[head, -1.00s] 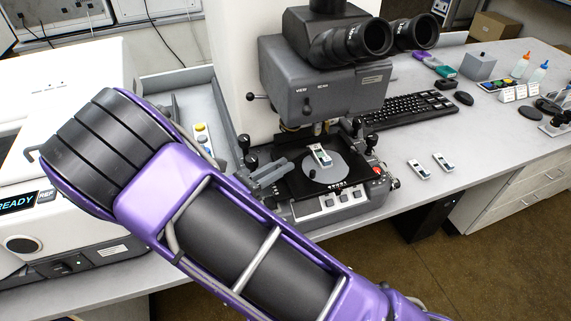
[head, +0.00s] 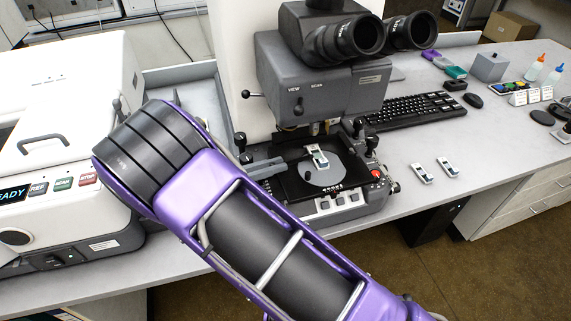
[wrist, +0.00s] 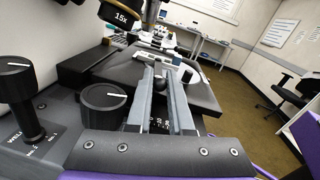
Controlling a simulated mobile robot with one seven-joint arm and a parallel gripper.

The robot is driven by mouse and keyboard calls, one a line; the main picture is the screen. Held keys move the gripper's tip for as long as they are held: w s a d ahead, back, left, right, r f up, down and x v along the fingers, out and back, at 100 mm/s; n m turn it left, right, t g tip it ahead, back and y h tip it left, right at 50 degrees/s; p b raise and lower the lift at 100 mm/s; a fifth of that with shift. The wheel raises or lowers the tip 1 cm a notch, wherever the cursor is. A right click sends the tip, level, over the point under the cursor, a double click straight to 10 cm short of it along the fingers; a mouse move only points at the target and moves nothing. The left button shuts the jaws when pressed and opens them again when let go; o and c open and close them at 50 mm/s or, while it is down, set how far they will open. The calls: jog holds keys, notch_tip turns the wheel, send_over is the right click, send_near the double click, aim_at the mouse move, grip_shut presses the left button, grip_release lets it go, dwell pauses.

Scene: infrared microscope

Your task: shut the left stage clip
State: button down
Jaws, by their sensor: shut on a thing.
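My gripper (head: 285,161) reaches over the left edge of the microscope's black stage (head: 296,187). In the wrist view its two long grey fingers (wrist: 161,72) run forward and come close together at the tips. It is shut on the left stage clip, which is small, dark and mostly hidden between the fingertips, so its angle cannot be told. A white and green slide (head: 318,156) lies on the stage's pale round disc (head: 328,174), right of the fingers.
Black knobs (wrist: 105,95) stand close to the left of my fingers, and an objective (wrist: 120,17) hangs above. Two more slides lie on the bench at the right (head: 422,173). A white instrument (head: 70,110) stands at the left.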

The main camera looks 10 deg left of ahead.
jog(key=shift+s+d, duration=0.1)
dwell(0.5)
jog(key=c, duration=0.8)
grip_release()
